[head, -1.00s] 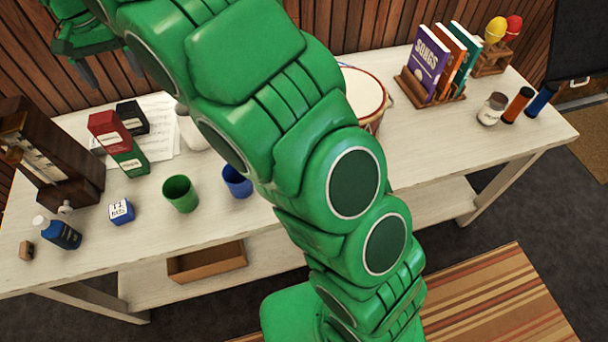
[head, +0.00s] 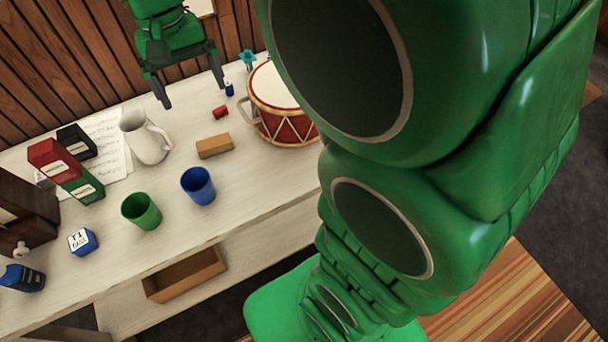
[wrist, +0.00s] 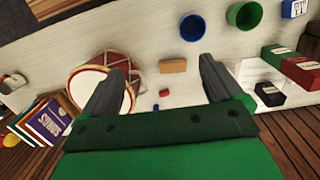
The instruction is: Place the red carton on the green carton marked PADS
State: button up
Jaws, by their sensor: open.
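The label text is too small to read. Both also show at the right of the wrist view, the green carton (wrist: 281,55) inward of the red carton (wrist: 304,71). My gripper (head: 194,97) is open and empty, high above the back of the table, to the right of the cartons and clear of them. In the wrist view its spread fingers (wrist: 160,68) have nothing between them.
A white pitcher (head: 145,138), green cup (head: 141,210), blue cup (head: 198,186), tan block (head: 214,146) and red drum (head: 282,122) stand to the right. A blue cube (head: 82,241) is in front.

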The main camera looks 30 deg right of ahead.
jog(key=s+d+f, duration=0.2)
jog(key=s+d, duration=0.1)
jog(key=s, duration=0.4)
jog(key=s+d+f, duration=0.2)
jog(key=s+d, duration=0.1)
jog(key=s, duration=0.5)
jog(key=s+d+f, duration=0.2)
jog(key=s+d, duration=0.1)
jog(key=s, duration=0.4)
jog(key=shift+s+d+f+n+g, duration=0.25)
jog(key=shift+d+n+g, duration=0.15)
